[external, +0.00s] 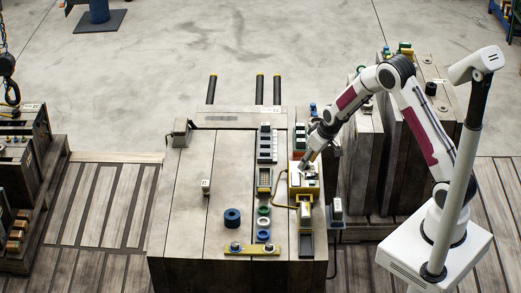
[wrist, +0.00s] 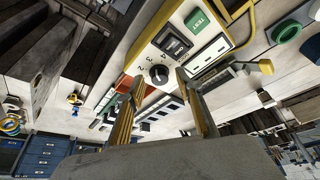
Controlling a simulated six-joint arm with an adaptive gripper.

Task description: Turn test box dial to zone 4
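The test box (external: 303,187) is a yellow-edged box with a pale top, on the right part of the big block in the external view. In the wrist view its pale panel (wrist: 205,42) carries a round black dial (wrist: 158,74) with small printed numbers around it, a dark display window (wrist: 173,43) and a green TEST label (wrist: 198,21). My gripper (external: 304,165) is over the box, pointing down. In the wrist view my gripper (wrist: 157,82) is open, with one finger on each side of the dial. Contact with the dial and its pointer setting cannot be told.
A yellow cable (external: 281,205) runs from the box. Blue ring (external: 232,218), green ring (external: 263,211) and a yellow bar (external: 252,250) lie on the block (external: 180,215). Tall plates (external: 355,165) stand close to the right. The block's left part is mostly clear.

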